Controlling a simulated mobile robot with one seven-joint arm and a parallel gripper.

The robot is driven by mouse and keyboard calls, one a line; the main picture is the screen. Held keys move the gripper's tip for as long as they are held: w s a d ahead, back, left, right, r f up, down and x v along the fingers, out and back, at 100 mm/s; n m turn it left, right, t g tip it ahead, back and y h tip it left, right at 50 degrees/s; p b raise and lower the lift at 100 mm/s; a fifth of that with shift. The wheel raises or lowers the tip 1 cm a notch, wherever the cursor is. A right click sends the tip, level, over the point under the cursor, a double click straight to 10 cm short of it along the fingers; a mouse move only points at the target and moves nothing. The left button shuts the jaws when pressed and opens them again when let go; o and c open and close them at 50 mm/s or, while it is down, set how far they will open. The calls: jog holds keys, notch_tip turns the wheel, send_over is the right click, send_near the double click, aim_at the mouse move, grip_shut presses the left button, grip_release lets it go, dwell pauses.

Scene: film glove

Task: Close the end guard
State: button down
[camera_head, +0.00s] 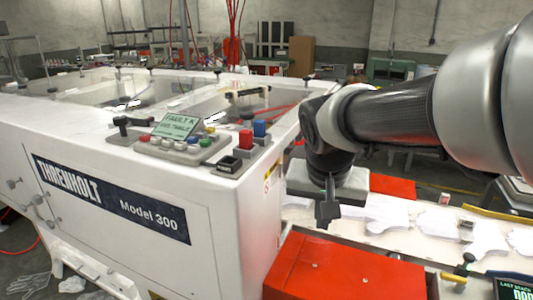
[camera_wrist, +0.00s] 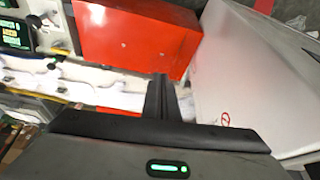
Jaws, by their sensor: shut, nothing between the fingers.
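My gripper (camera_head: 326,214) points down beside the machine's end, above the conveyor. Its fingers are together and empty, also in the wrist view (camera_wrist: 160,97). No contact with red is visible.
The white machine (camera_head: 225,225) fills the left, with a button panel (camera_head: 185,147) and a fault display (camera_head: 177,126) on top. White glove shapes (camera_head: 436,222) lie on the conveyor to the right. A small screen (camera_head: 515,290) stands at bottom right.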

jog(key=w+d+f+b, duration=0.1)
jog(key=w+d+f, duration=0.1)
jog(key=w+f, duration=0.3)
jog(key=shift+w, duration=0.35)
jog(key=shift+d, duration=0.1)
jog(key=w+d+n+g+y+p, duration=0.1)
jog(key=w+n+y+p, duration=0.4)
jog(key=w+n, duration=0.9)
jog(key=shift+w+d+p, duration=0.55)
jog(key=shift+w+p, duration=0.05)
jog(key=shift+w, duration=2.1)
jog(key=shift+a, duration=0.1)
